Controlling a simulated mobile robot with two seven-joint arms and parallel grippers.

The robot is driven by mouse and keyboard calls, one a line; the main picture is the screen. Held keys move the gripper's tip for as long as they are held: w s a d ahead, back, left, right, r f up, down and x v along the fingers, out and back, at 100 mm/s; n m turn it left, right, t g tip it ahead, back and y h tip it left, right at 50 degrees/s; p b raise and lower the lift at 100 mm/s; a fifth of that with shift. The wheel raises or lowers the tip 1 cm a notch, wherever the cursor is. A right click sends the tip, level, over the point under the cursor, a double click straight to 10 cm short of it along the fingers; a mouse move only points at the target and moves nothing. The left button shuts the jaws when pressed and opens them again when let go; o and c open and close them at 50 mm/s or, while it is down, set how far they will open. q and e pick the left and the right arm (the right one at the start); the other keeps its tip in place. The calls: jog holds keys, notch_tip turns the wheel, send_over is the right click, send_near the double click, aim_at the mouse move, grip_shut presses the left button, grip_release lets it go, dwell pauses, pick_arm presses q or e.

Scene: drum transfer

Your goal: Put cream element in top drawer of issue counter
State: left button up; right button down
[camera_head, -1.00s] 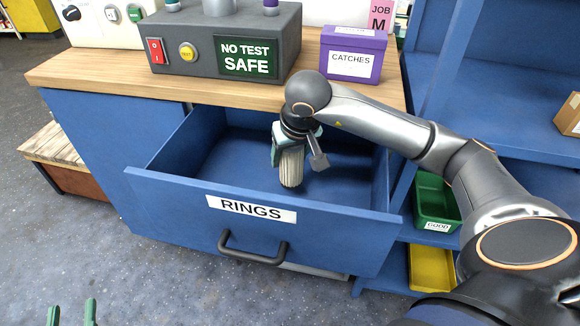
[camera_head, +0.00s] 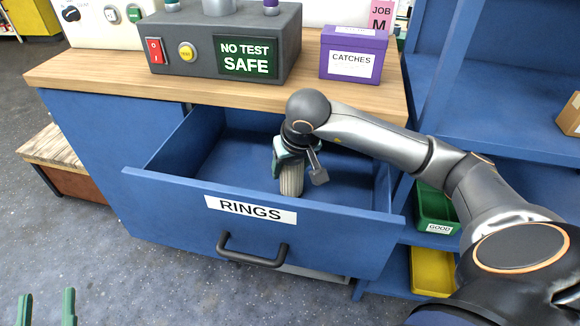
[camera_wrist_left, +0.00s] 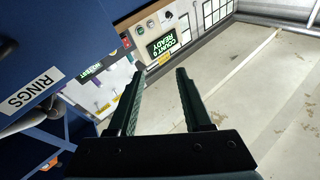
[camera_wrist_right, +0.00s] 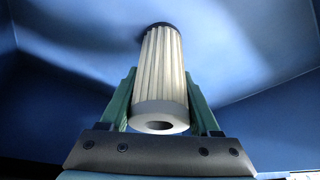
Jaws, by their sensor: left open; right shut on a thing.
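The cream element (camera_head: 291,181) is a pleated cylinder, held upright inside the open top drawer, labelled RINGS (camera_head: 250,209). My right gripper (camera_head: 289,160) reaches down into the drawer and is shut on the element. In the right wrist view the element (camera_wrist_right: 163,75) sits between the two fingers (camera_wrist_right: 162,105), its dark far end close to the blue drawer floor (camera_wrist_right: 245,60); I cannot tell whether it touches. My left gripper (camera_head: 47,308) is open and empty at the lower left, outside the drawer. It also shows open in the left wrist view (camera_wrist_left: 158,85).
On the wooden counter top (camera_head: 110,78) stand a grey NO TEST SAFE box (camera_head: 215,50) and a purple CATCHES box (camera_head: 352,55). A green bin (camera_head: 434,208) and a yellow bin (camera_head: 432,270) sit on shelves at right. A wooden-topped bench (camera_head: 55,152) stands at left.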

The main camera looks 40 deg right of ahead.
jog(key=shift+c, duration=0.6)
grip_release()
pick_arm(q)
jog(key=shift+r, duration=0.45)
pick_arm(e)
jog(key=shift+r, duration=0.1)
jog(key=p+v, duration=0.1)
jog(key=v, duration=0.4)
jog(key=shift+r+p, duration=0.3)
jog(key=shift+p, duration=0.05)
pick_arm(q)
notch_tip(320, 180, down, 17)
jog(key=s+n+g+y+p, duration=0.1)
jog(key=s+n+g+y, duration=0.1)
jog(key=g, duration=0.5)
jog(key=shift+a+f+n+y, duration=0.2)
jog(key=shift+a+n+y, duration=0.15)
jog(key=shift+n+y, duration=0.2)
pick_arm(e)
jog(key=v, duration=0.6)
jog(key=shift+r, duration=0.2)
jog(key=shift+s, duration=0.15)
